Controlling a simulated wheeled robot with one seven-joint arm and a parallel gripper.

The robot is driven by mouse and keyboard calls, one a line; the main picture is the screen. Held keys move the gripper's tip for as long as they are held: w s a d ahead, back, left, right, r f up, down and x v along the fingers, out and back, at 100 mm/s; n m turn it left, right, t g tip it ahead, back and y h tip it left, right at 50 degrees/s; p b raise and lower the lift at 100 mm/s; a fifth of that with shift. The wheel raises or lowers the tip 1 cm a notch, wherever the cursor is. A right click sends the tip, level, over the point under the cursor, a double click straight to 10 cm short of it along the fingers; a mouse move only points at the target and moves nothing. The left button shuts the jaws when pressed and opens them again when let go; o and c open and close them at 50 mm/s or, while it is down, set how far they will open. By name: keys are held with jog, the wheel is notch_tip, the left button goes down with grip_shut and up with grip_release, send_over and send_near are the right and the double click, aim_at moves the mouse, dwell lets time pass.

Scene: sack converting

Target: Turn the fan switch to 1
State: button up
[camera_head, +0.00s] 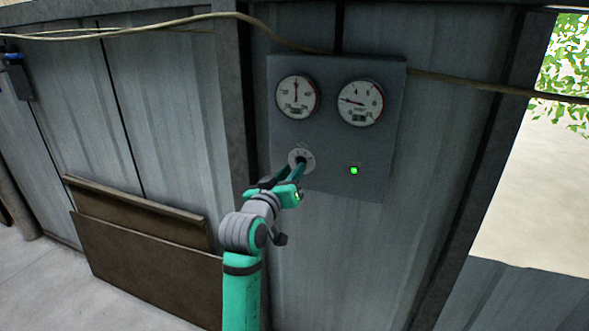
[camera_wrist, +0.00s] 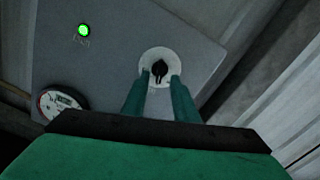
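The fan switch (camera_wrist: 160,68) is a black knob on a round white dial. It sits on a grey panel (camera_head: 335,75) fixed to the metal wall. In the head view the dial (camera_head: 308,157) shows at the panel's lower left, partly covered by my gripper (camera_head: 299,165). In the wrist view my two green fingers (camera_wrist: 161,82) reach up to the dial, one on each side of the knob, with a gap between them. The fingers look apart from the knob, though exact contact is hard to tell. The dial's markings are too small to read.
Two round gauges (camera_head: 297,97) and (camera_head: 360,102) sit above the switch. A lit green lamp (camera_head: 354,170) is to its right. A cable (camera_head: 450,80) runs across the wall. Brown boards (camera_head: 140,250) lean at the lower left. An opening shows at the right.

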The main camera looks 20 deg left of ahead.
jog(key=s, duration=0.8)
jog(key=shift+s+a, duration=0.15)
jog(key=shift+a, duration=0.05)
jog(key=shift+f, duration=0.1)
jog(key=s+d+f+n+y, duration=0.15)
jog(key=d+f, duration=0.25)
jog(key=f, duration=0.6)
jog(key=s+d+f+n, duration=0.15)
jog(key=d+f, duration=0.25)
jog(key=f, duration=0.6)
jog(key=s+d+f+g, duration=0.1)
jog(key=s+d+f, duration=0.6)
jog(key=s+f, duration=0.55)
jog(key=s+d+f+m+g, duration=0.1)
jog(key=s+d+f, duration=0.2)
jog(key=s, duration=0.4)
jog(key=s+d+f+m, duration=0.1)
jog(key=s+d+f, duration=0.2)
jog(key=s, duration=0.5)
jog(key=s+d+r+m, duration=0.1)
jog(key=s+m, duration=0.3)
jog(key=s, duration=1.1)
jog(key=shift+s+d+r+m+g+h, duration=0.35)
jog(key=shift+d+r+h, duration=0.1)
jog(key=shift+d, duration=0.4)
